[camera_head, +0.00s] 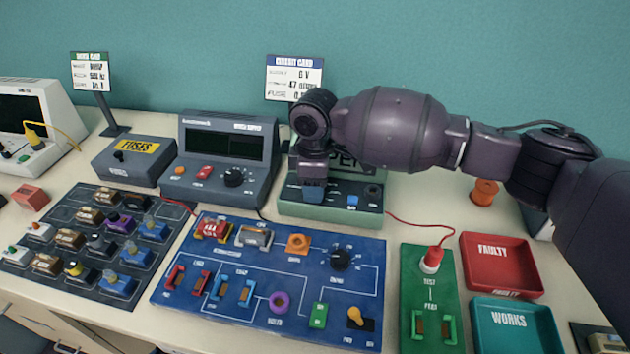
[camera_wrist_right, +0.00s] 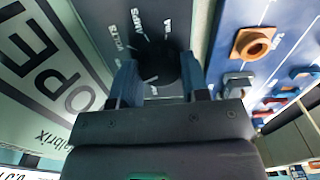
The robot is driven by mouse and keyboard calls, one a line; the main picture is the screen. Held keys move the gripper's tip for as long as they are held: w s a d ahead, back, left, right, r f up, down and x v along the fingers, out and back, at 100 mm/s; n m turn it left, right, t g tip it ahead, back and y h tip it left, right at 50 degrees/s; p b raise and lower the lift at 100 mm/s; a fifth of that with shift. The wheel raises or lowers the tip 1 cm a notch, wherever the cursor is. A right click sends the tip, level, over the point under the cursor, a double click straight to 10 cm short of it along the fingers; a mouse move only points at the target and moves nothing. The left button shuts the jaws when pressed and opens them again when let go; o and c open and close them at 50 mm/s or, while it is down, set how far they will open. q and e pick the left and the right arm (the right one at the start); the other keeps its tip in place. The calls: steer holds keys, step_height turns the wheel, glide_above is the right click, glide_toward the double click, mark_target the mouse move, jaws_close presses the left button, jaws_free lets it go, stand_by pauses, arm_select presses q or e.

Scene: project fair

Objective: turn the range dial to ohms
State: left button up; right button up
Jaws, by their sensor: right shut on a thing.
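The meter (camera_head: 335,210) is a pale green case with a dark panel at the back middle of the table. My right arm covers much of it in the head view. Its range dial (camera_wrist_right: 158,66) is a round black knob on the dark panel in the right wrist view. Labels VOLTS and AMPS show beside it; a third label is cut off and unreadable. My right gripper (camera_wrist_right: 160,84) is shut on the dial, one blue-grey finger on each side. It also shows in the head view (camera_head: 312,190), pointing down. The meter's display (camera_wrist_right: 45,70) reads OPEN. My left gripper is not in view.
A blue circuit board (camera_head: 215,300) lies in front of the meter. A grey power supply (camera_head: 215,185) stands to its left. A green test board (camera_head: 415,285) with a red plug, a red tray (camera_head: 500,262) and a teal tray (camera_head: 515,325) are at right. A red lead crosses nearby.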

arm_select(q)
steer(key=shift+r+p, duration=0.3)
arm_select(e)
steer(key=shift+n, duration=0.8)
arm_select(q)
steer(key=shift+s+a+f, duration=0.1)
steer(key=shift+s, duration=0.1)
arm_select(e)
steer(key=shift+f, duration=0.1)
steer(key=o, duration=0.9)
steer(key=shift+o, duration=0.2)
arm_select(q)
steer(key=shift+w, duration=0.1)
arm_select(e)
steer(key=shift+r, duration=0.4)
step_height(320, 180, up, 6)
steer(key=shift+f+p, duration=0.15)
steer(key=shift+p, duration=0.3)
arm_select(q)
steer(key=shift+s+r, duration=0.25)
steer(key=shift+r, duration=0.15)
arm_select(e)
step_height(320, 180, up, 4)
steer(key=shift+r, duration=0.2)
